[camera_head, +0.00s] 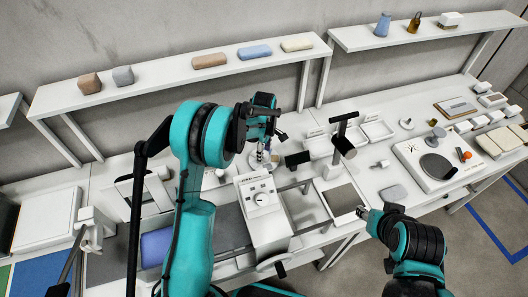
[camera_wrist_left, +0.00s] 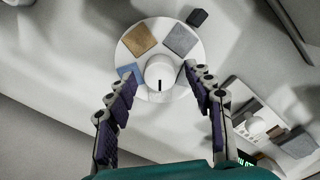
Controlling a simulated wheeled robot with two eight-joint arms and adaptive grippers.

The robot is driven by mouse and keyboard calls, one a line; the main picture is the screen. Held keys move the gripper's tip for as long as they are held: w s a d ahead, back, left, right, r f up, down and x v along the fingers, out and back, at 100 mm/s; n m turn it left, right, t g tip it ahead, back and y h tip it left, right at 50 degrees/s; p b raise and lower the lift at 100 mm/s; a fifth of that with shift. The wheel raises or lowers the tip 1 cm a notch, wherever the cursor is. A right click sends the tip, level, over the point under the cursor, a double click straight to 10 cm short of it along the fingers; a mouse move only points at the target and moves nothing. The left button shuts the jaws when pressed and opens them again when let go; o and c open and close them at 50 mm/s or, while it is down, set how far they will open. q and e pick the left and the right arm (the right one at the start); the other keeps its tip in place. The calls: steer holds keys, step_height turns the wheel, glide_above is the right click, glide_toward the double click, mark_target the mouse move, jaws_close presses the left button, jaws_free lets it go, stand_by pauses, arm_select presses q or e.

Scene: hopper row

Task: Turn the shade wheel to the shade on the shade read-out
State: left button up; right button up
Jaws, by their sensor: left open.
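The shade wheel (camera_wrist_left: 136,32) is a white disc with tan, grey and blue swatches, seen in the left wrist view. Its white centre knob (camera_wrist_left: 159,68) has a black mark pointing toward the bottom of that view. My left gripper (camera_wrist_left: 160,78) is open, with one finger on each side of the knob; I cannot tell whether they touch it. In the head view my left gripper (camera_head: 267,131) is over the wheel, which is mostly hidden. A small dark screen (camera_head: 298,159), perhaps the shade read-out, stands right of it; its text is unreadable. My right gripper (camera_head: 363,212) is at the table front, its opening unclear.
A white machine with a dial (camera_head: 262,199) stands in front of the wheel. Shelves (camera_head: 160,70) with blocks run along the back. A black cube (camera_wrist_left: 197,17) lies beyond the wheel.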

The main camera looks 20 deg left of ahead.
arm_select(q)
steer(key=c, duration=1.2)
steer(key=shift+o, duration=0.2)
